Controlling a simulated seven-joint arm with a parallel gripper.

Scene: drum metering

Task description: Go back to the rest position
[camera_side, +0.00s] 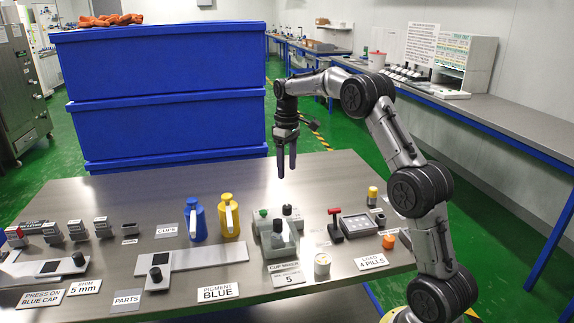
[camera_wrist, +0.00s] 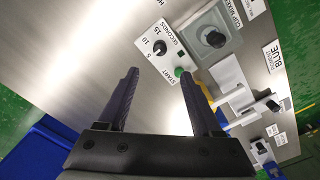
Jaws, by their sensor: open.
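My gripper (camera_side: 287,165) hangs over the back of the metal table (camera_side: 140,185), fingers pointing down, with nothing between them. In the wrist view my gripper (camera_wrist: 158,95) shows two dark fingers spread apart over bare table.
A blue jug (camera_side: 196,222) and a yellow jug (camera_side: 228,216) stand left of the machine. A red-handled lever (camera_side: 335,225) and a dark panel (camera_side: 359,225) stand right. Stacked blue crates (camera_side: 160,100) rise behind the table. The back of the tabletop is clear.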

